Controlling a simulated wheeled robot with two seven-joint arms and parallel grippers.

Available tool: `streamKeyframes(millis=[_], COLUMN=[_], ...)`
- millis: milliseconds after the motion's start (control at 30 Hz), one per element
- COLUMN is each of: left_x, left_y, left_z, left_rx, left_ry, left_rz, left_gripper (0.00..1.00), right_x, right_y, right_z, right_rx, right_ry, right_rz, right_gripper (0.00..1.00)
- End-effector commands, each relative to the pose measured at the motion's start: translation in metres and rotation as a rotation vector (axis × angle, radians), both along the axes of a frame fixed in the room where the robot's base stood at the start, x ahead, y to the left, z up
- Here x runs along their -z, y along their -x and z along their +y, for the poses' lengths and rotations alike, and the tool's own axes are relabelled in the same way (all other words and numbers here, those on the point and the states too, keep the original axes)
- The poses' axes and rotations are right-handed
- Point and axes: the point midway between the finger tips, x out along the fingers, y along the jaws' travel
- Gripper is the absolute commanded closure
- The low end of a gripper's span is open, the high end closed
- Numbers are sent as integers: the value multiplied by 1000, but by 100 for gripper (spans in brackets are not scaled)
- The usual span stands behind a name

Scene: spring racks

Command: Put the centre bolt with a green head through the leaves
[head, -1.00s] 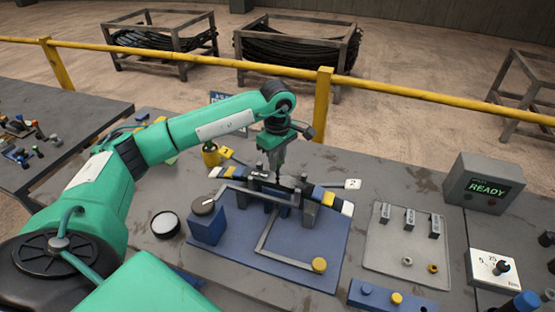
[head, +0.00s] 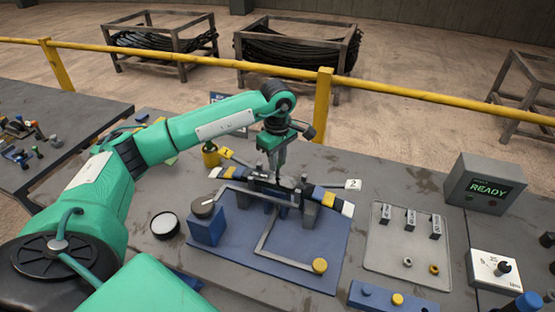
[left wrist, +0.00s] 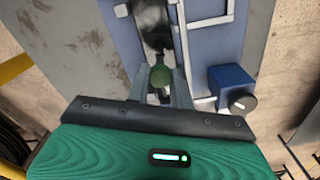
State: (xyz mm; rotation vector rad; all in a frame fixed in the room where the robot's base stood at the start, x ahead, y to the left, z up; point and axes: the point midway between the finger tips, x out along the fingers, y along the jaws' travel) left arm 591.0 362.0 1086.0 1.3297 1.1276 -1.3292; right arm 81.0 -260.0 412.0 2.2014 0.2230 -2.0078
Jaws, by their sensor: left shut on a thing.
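My left gripper (head: 279,172) is over the middle of the leaves (head: 322,196). It is shut on the bolt, whose round green head (left wrist: 160,77) shows between the fingers in the left wrist view. The leaves form a dark curved stack with yellow, blue and white bands at the ends, lying across grey supports on the blue fixture plate (head: 325,262). My right gripper is not in view.
A blue block with a round grey top (head: 207,228) stands at left. A grey tray (head: 385,255) holds small parts at right. The box (head: 483,187) reads READY.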

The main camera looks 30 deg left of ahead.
Motion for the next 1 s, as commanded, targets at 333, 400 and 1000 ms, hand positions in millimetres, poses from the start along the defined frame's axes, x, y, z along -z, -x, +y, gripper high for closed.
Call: streamKeyframes(millis=[333, 400, 1000], left_x=[9, 10, 21], left_y=[0, 0, 0], left_z=[0, 0, 0], left_rx=[0, 0, 0], left_ry=[0, 0, 0], left_rz=[0, 0, 0], left_gripper=[94, 94, 94], right_x=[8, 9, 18], right_y=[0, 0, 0], right_z=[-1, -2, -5], right_rx=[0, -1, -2], right_ry=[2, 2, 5], right_rz=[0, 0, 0], right_gripper=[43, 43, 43])
